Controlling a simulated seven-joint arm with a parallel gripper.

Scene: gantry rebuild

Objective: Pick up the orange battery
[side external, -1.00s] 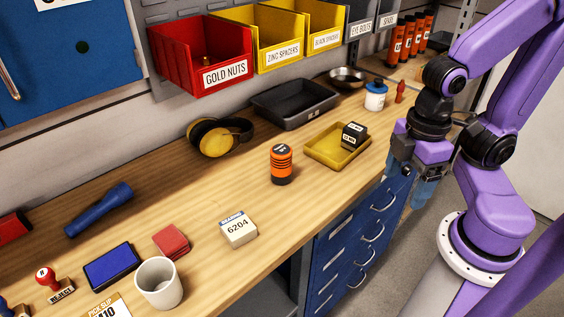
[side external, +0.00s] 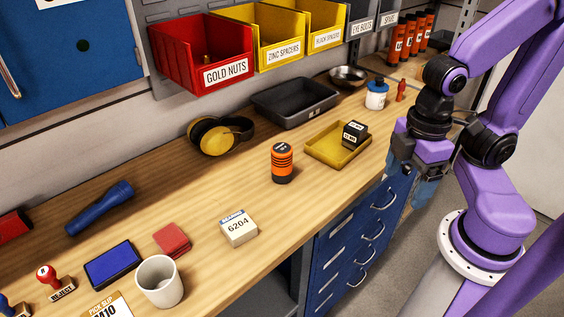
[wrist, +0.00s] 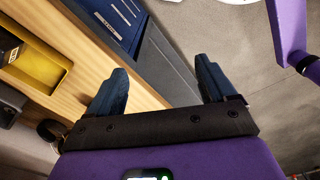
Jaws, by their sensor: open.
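The orange battery (side external: 282,164) is an orange cylinder with black bands and a dark top. It stands upright on the wooden bench, left of the yellow tray, in the side external view. My gripper (side external: 411,181) is off the bench's front edge, to the right of the battery and well apart from it. In the wrist view my gripper (wrist: 160,73) has its two blue fingers spread with nothing between them. The battery is not visible in the wrist view.
The yellow tray (side external: 313,153) holds a dark block (side external: 354,134) and lies between the battery and my gripper. A black tray (side external: 262,108) and yellow earmuffs (side external: 212,140) are behind. A bearing box (side external: 239,228) sits front-left. Several orange cylinders (side external: 408,42) stand at the back right.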

